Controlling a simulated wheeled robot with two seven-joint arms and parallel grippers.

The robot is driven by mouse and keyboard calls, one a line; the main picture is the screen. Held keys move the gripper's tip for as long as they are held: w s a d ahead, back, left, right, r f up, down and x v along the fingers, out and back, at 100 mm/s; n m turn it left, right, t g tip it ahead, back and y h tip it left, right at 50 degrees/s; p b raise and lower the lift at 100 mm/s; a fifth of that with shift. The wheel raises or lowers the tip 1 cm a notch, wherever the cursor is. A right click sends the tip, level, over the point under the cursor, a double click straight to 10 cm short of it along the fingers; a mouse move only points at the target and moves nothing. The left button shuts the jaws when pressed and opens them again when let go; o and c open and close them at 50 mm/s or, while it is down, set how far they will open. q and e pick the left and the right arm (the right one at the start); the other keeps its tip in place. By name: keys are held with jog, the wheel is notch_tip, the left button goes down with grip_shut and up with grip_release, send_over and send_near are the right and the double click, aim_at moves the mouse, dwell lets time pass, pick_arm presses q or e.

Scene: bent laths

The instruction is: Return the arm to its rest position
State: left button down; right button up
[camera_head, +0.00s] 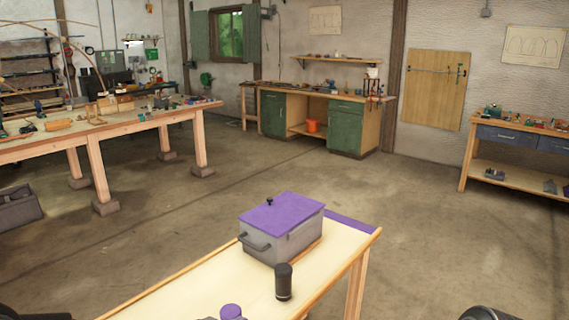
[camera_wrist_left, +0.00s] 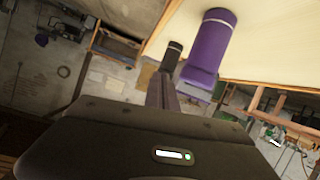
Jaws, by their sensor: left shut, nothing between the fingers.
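My left gripper (camera_wrist_left: 164,76) shows in the left wrist view, its fingers together and empty. Its dark body fills the bottom of that view. In the head view the black cylinder (camera_head: 283,282) stands upright on the near table, and a purple round top (camera_head: 231,311) shows at the bottom edge. My right gripper is not in view.
A grey box (camera_head: 282,240) with a purple lid (camera_head: 282,213) stands on the near table (camera_head: 190,288). A long workbench (camera_head: 100,125) with tools is at left, a green cabinet bench (camera_head: 345,127) at the back, another bench (camera_head: 515,133) at right. The floor between is clear.

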pick_arm(q)
jog(key=s+d+f+n+g+y, duration=0.25)
jog(key=s+f+n+g, duration=0.2)
jog(key=s+f, duration=1.05)
jog(key=s+d+f+n+g, duration=0.1)
jog(key=s+f+g, duration=0.2)
jog(key=s, duration=0.6)
jog(key=s+f+n+g+y, duration=0.1)
jog(key=s+f+g, duration=0.2)
jog(key=s+f, duration=0.5)
jog(key=shift+s+d, duration=0.35)
jog(key=shift+s, duration=0.4)
